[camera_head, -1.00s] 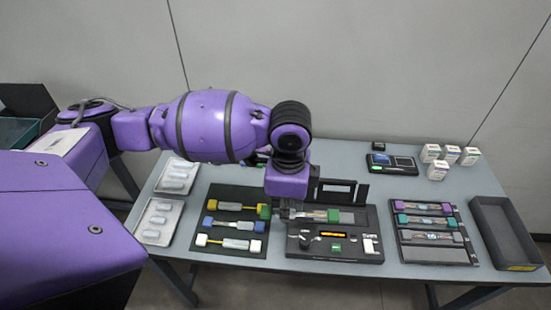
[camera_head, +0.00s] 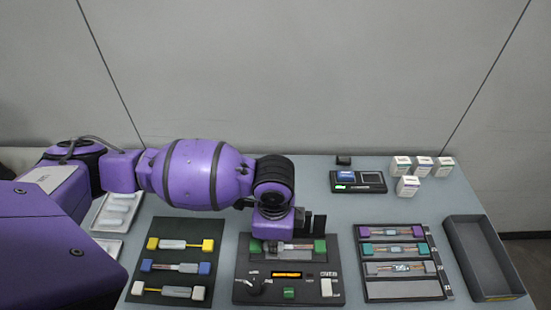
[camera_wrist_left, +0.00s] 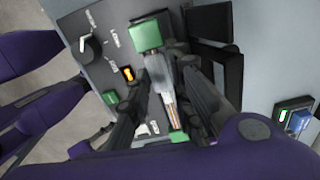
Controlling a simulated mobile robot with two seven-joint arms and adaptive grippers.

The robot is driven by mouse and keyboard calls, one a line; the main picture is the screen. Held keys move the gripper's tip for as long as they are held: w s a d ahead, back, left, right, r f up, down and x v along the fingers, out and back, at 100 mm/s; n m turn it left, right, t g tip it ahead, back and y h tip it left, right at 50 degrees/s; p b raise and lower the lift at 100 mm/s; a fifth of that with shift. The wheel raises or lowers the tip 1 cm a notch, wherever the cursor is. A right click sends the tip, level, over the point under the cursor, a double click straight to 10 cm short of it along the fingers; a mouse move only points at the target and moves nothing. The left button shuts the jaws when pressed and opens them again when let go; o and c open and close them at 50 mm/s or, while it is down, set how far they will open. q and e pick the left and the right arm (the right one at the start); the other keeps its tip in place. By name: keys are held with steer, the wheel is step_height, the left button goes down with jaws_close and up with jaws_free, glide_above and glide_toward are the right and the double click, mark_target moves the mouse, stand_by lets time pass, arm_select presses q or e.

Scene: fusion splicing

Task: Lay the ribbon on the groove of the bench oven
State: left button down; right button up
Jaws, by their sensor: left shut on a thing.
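The ribbon (camera_head: 288,246) is a grey sleeve and thin strands between two green end blocks. My left gripper (camera_head: 279,241) is shut on it from above. In the left wrist view, the fingers of the left gripper (camera_wrist_left: 165,82) stand on both sides of the ribbon (camera_wrist_left: 158,72). The bench oven (camera_head: 245,285) is a dark unit with an orange display and a green button. The ribbon lies lengthwise over its rear part. The groove is hidden under the ribbon, and I cannot tell whether the ribbon touches it. The raised black lid (camera_head: 312,222) stands behind. My right gripper is not seen.
Left of the oven, a dark holder (camera_head: 180,225) carries yellow, blue and white-ended ribbons. To the right, a rack (camera_head: 403,289) holds purple, teal and grey-ended ones. An empty dark bin (camera_head: 485,258) stands at the far right. Small white boxes (camera_head: 408,186) stand behind.

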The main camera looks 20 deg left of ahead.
arm_select(q)
steer(key=f+b, duration=0.1)
steer(key=f, duration=0.1)
steer(key=f+b, duration=0.1)
steer(key=f, duration=0.1)
steer(key=shift+w+d+b, duration=0.15)
steer(key=shift+d+b, duration=0.05)
steer(key=shift+b, duration=0.1)
steer(key=shift+a+r, duration=0.15)
steer(key=shift+r, duration=0.15)
steer(key=shift+w+f, duration=0.1)
steer(key=shift+f, duration=0.1)
steer(key=c, duration=2)
jaws_free()
steer(key=shift+f, duration=0.1)
steer(key=shift+o, duration=0.7)
steer(key=shift+r, duration=0.3)
step_height(320, 180, up, 11)
steer(key=shift+p, duration=0.75)
steer(key=shift+r, duration=0.5)
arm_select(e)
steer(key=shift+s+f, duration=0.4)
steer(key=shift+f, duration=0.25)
